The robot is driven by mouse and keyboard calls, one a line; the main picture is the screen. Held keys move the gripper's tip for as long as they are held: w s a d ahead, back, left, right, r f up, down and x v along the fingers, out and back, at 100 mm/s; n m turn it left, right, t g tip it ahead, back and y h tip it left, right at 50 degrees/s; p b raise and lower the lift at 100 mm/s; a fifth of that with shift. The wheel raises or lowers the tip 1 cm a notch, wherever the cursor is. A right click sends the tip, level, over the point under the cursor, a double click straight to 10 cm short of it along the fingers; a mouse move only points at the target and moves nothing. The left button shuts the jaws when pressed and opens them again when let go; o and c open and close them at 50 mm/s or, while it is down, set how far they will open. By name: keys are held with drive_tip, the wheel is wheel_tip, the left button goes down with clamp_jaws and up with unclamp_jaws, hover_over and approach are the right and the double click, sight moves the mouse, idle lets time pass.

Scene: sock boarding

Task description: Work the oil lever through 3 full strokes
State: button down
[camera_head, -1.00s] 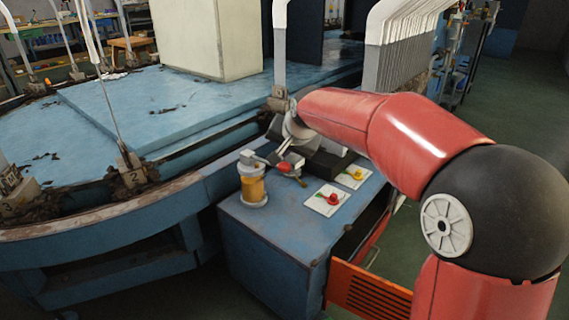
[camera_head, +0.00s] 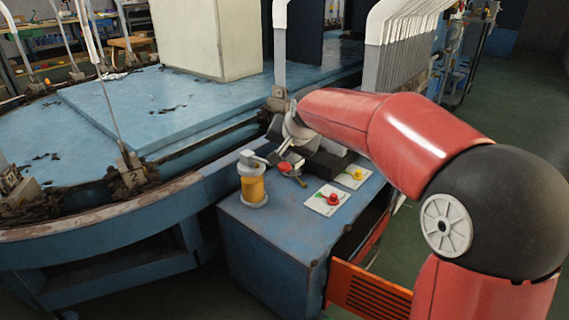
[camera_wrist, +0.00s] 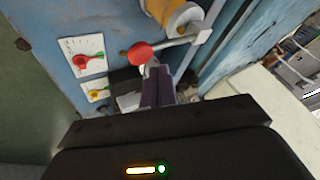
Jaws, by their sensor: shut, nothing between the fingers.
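The oil lever (camera_wrist: 180,43) is a pale rod with a round red knob (camera_wrist: 140,53) at its end, in the wrist view. It comes from the oiler (camera_wrist: 174,12), which has an amber reservoir. In the head view the oiler (camera_head: 252,188) stands upright on the blue cabinet, with the red knob (camera_head: 285,167) to its right. My gripper (camera_wrist: 156,76) is shut and empty. Its dark fingertips lie close to the knob and rod; I cannot tell whether they touch. My arm partly hides this area in the head view.
A red dial (camera_head: 333,198) and a yellow dial (camera_head: 356,174) sit on white plates on the blue cabinet top (camera_head: 270,232). The large blue round table (camera_head: 130,112) is to the left. An orange slatted panel (camera_head: 368,292) stands out low in front.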

sight(287, 168)
drive_tip(key=shift+f, duration=0.1)
drive_tip(key=shift+f+b, duration=0.35)
drive_tip(key=shift+s+d+f+b, duration=0.1)
drive_tip(key=shift+d+f+b, duration=0.05)
drive_tip(key=shift+f+b, duration=0.9)
drive_tip(key=shift+s+d+f+b, duration=0.15)
drive_tip(key=shift+f+b, duration=0.65)
drive_tip(key=shift+f, duration=0.45)
idle(2.0)
drive_tip(key=shift+r, duration=0.15)
idle(0.4)
drive_tip(key=shift+w+a+r+p, duration=0.15)
drive_tip(key=shift+r+p, duration=1)
drive_tip(key=shift+r, duration=0.15)
drive_tip(key=shift+w+a+r+p, duration=0.1)
drive_tip(key=shift+a+r+p, duration=0.05)
drive_tip(key=shift+r+p, duration=1.05)
drive_tip(key=shift+r, duration=0.1)
drive_tip(key=r+p, duration=0.2)
drive_tip(key=r, duration=0.1)
drive_tip(key=r+p, duration=0.2)
drive_tip(key=shift+w+a, duration=0.2)
drive_tip(key=shift+a, duration=0.05)
